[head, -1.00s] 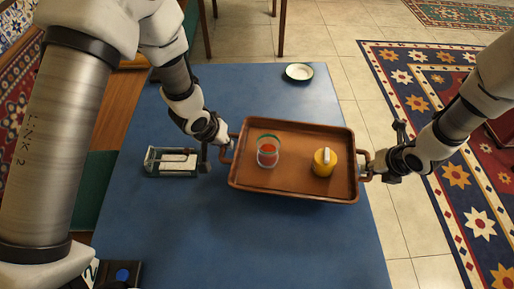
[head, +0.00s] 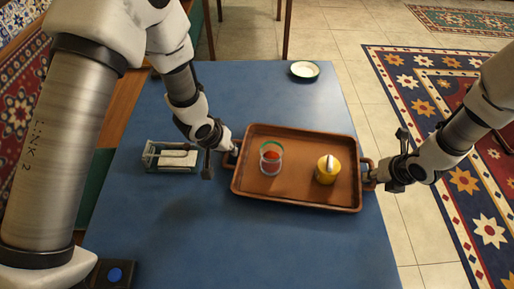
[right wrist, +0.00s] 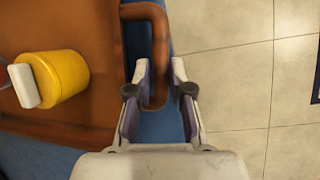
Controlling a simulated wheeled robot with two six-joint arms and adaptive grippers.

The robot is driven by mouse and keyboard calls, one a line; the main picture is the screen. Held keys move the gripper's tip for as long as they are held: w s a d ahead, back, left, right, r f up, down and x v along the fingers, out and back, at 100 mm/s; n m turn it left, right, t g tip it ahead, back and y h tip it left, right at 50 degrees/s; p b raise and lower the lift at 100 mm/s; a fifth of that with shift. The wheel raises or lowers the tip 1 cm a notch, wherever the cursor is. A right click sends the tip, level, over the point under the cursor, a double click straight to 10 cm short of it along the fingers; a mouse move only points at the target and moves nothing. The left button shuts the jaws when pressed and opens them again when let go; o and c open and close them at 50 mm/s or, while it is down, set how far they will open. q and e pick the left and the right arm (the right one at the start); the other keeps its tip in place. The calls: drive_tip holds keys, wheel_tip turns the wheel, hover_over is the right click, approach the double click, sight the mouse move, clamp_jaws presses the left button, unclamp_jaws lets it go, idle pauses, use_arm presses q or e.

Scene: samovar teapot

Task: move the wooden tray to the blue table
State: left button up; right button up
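The brown wooden tray (head: 295,196) is level over the right side of the blue table (head: 270,245), on or just above its top. A glass (head: 271,158) with red contents and a yellow lidded pot (head: 327,172) stand upright in it. My left gripper (head: 233,152) is at the tray's left handle and seems shut on it; its fingertips are partly hidden. My right gripper (head: 373,179) is at the right handle. In the right wrist view, its fingers (right wrist: 160,75) lie close on both sides of the right handle (right wrist: 160,40).
A white-and-glass rack (head: 170,156) stands on the table left of the tray. A small plate (head: 304,70) sits at the far right. The table's front area is bare. A patterned rug (head: 440,95) lies on the tiled floor to the right.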

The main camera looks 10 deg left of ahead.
use_arm(q)
drive_tip(key=shift+o, duration=0.6)
drive_tip(key=shift+r, duration=0.15)
use_arm(e)
drive_tip(key=shift+o, duration=0.6)
drive_tip(key=shift+r, duration=0.15)
use_arm(q)
drive_tip(key=shift+s, duration=0.1)
use_arm(e)
drive_tip(key=shift+s+r, duration=0.1)
use_arm(q)
drive_tip(key=v, duration=1.2)
use_arm(e)
drive_tip(key=v, duration=1.2)
